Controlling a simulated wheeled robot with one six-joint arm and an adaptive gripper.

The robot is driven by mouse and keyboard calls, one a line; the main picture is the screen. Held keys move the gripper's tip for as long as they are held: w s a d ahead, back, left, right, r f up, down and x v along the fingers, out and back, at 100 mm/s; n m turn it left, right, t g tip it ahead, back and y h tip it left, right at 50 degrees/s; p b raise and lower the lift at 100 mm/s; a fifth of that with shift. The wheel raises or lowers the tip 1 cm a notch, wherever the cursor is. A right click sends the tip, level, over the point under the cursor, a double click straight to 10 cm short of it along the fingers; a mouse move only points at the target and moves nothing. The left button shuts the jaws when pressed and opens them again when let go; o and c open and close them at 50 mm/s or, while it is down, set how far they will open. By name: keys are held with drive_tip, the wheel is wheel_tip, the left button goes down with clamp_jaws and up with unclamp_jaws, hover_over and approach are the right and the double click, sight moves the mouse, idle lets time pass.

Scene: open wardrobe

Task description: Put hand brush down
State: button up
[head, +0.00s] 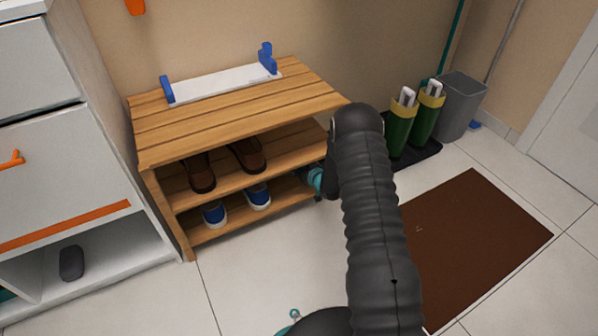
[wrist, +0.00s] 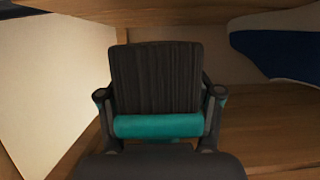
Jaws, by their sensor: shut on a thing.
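The hand brush, with a dark bristle block and a teal body, fills the middle of the wrist view (wrist: 158,80). Its teal part (head: 316,180) shows small beside my arm in the head view. My gripper (wrist: 161,98) is shut on the brush, one finger on each side. It holds the brush at the right end of the shoe rack's lower level, beside a blue shoe (wrist: 282,54). The wooden rack (head: 235,120) stands against the wall. My arm hides most of the gripper in the head view. I cannot tell whether the brush touches the bottom shelf.
Brown shoes (head: 200,173) stand on the middle shelf and blue shoes (head: 214,213) on the bottom one. A shelf board (wrist: 180,12) runs close above the brush. Green boots (head: 400,125), a grey bin (head: 460,105) and a brown mat (head: 475,245) lie to the right.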

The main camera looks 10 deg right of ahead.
drive_tip(key=shift+w+a, duration=0.3)
drive_tip(key=shift+w, duration=0.55)
drive_tip(key=shift+w+f+b, duration=0.1)
drive_tip(key=shift+f+b, duration=0.3)
drive_tip(key=shift+f, duration=1.3)
drive_tip(key=shift+f, duration=0.15)
drive_tip(key=o, duration=1.4)
drive_tip(key=shift+s+d+r, duration=0.1)
drive_tip(key=shift+s+r, duration=0.1)
drive_tip(key=shift+s, duration=0.05)
drive_tip(key=p+v, duration=0.1)
drive_tip(key=v, duration=1)
drive_tip(key=shift+s+r+p, duration=0.15)
drive_tip(key=shift+s+p, duration=0.1)
drive_tip(key=shift+p, duration=0.05)
